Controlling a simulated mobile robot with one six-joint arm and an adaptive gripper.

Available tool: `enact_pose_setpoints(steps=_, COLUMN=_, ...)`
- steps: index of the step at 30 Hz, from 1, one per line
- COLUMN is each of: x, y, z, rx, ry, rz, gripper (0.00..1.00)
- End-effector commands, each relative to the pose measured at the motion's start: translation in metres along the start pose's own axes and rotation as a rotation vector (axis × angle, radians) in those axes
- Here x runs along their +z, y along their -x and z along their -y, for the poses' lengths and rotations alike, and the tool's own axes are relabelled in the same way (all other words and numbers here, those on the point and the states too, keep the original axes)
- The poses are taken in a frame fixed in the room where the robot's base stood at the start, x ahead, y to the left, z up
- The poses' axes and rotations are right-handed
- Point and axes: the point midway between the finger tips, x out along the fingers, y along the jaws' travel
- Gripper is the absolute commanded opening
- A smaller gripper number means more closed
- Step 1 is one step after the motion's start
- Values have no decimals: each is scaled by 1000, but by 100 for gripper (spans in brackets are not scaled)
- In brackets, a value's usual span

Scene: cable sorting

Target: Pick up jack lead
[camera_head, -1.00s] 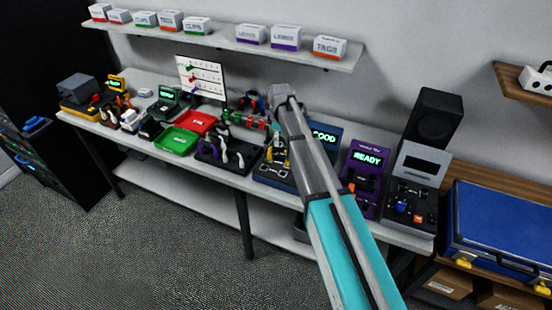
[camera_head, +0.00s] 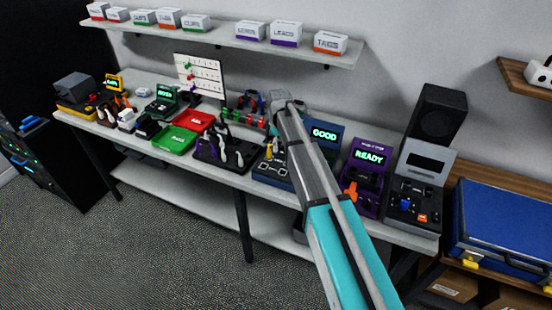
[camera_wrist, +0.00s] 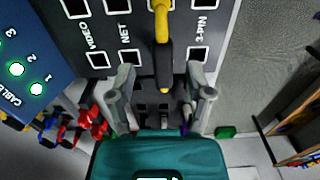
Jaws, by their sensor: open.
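A lead with a yellow cable and a black plug (camera_wrist: 165,68) lies over the dark tester panel (camera_wrist: 98,32) in the wrist view. I cannot tell for sure that it is the jack lead. My gripper (camera_wrist: 161,80) is open, its two grey fingers on either side of the black plug, not closed on it. In the head view my gripper (camera_head: 283,100) is over the bench beside the blue tester with a "GOOD" screen (camera_head: 325,135); my arm hides part of that tester.
A purple tester reading "READY" (camera_head: 369,158) and a grey one (camera_head: 425,165) stand to the right. Red (camera_head: 198,122) and green (camera_head: 175,139) trays and a dark cable rack (camera_head: 222,158) are to the left. A shelf (camera_head: 230,38) with boxes hangs above.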

Motion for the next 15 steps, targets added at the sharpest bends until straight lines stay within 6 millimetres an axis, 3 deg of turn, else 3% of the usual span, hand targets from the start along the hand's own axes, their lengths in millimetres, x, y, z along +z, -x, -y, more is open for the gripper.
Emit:
enact_pose_setpoints(steps=4, x=0, y=-11, z=0, rx=0, ry=0, rz=0, gripper=66)
enact_pose_setpoints(steps=15, x=0, y=-13, z=0, rx=0, ry=0, rz=0, gripper=66)
